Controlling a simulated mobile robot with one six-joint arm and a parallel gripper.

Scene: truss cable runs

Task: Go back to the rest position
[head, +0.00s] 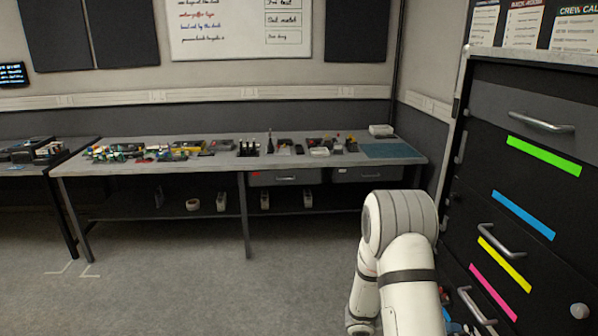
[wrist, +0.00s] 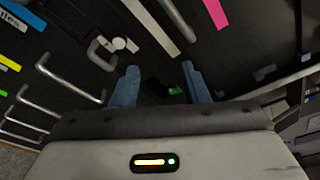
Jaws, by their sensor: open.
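My gripper (wrist: 160,86) shows in the wrist view with two blue fingers spread apart, so it is open. Nothing is visibly held between the fingers. Beyond them is the dark front of a drawer cabinet with metal handles, and a small green item lies in a dark area between the fingertips. In the head view my white arm rises at the lower right, in front of the cabinet (head: 480,150). The gripper itself is hidden there.
A long workbench (head: 225,160) with tools and small parts stands along the back wall. Cabinet handles (head: 541,123) stick out on the right, close to my arm. The grey carpet (head: 190,290) in front of the bench is clear.

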